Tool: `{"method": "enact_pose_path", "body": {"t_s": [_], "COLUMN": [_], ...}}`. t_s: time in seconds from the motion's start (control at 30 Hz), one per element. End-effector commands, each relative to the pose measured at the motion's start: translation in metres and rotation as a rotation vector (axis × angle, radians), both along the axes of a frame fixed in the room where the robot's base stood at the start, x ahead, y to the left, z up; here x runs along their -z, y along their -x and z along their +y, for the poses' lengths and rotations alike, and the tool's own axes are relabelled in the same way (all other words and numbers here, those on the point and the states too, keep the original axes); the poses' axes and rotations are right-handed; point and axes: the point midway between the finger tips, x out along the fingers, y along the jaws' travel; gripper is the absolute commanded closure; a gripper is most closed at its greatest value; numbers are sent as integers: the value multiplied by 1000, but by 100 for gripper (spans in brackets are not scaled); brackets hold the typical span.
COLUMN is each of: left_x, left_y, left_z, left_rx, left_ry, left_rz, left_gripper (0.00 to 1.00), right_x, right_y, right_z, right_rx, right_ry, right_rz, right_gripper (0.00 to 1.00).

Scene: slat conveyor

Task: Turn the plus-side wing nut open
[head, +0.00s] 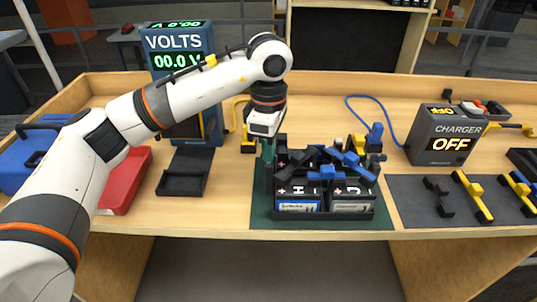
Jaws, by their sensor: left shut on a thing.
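A black battery tray (325,214) stands on a dark green mat (262,218). It holds black batteries with plus marks on top and blue and dark clamp-like parts over them. My left gripper (268,152) points down at the tray's back left corner. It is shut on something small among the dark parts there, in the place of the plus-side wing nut. The nut itself is too small and too covered to make out. My right gripper is not in view.
A blue voltmeter (180,62) reading 00.0 V stands behind my left arm. A charger (445,137) showing OFF stands at the right, with a blue cable (378,102) near it. A black open tray (184,172) and red box (125,182) lie left. Yellow-handled tools (473,195) lie on a grey mat.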

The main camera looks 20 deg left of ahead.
Motion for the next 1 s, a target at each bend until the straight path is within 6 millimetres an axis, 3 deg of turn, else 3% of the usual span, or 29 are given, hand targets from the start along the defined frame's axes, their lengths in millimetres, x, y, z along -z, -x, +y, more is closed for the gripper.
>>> {"method": "enact_pose_path", "body": {"t_s": [0.4,1.0], "left_x": [-1,-2], "left_y": [-1,-1], "left_z": [0,0], "left_rx": [-231,-280], "left_ry": [2,2], "left_rz": [-4,-4], "left_gripper": [100,100], "right_x": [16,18], "right_y": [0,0], "right_z": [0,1], "right_rx": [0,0], "right_ry": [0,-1], "right_rz": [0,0], "right_gripper": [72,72]}}
